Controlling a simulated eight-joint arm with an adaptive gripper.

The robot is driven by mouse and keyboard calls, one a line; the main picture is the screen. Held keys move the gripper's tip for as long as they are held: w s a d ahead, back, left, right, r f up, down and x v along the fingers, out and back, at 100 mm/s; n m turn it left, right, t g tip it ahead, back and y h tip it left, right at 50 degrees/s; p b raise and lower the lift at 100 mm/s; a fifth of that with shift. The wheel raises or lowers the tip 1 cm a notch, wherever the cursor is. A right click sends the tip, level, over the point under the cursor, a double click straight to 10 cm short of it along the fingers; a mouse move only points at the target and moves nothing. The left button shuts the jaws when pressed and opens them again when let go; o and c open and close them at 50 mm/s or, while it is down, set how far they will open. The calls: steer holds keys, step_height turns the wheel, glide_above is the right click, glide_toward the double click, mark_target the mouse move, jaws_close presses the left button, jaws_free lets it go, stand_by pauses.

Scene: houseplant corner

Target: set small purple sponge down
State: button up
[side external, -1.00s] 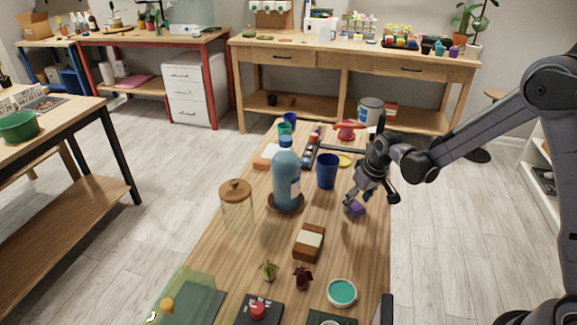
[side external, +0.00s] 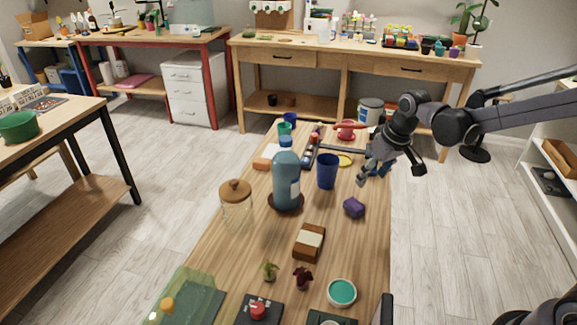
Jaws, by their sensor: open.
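The small purple sponge (side external: 354,208) lies on the wooden table near its right edge, in the side external view. It is right of the blue bottle and below the dark blue cup in the picture. My gripper (side external: 364,178) is open and empty above the table. It is up and slightly right of the sponge in the picture, apart from it. Nothing hides the sponge.
A dark blue cup (side external: 327,172) and a large blue bottle (side external: 286,180) stand left of my gripper. A brown and white block (side external: 309,242), a glass jar (side external: 236,208) and a teal-filled dish (side external: 342,292) are nearer the camera. Bare table surrounds the sponge.

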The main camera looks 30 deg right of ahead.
steer(key=s+a+r+t, duration=0.1)
steer(key=s+r+t, duration=0.1)
steer(key=s, duration=0.6)
steer(key=s+a+r+t, duration=0.1)
steer(key=s+a+r, duration=0.1)
steer(key=s, duration=0.6)
steer(key=shift+s+r+t, duration=0.4)
steer(key=shift+r, duration=0.5)
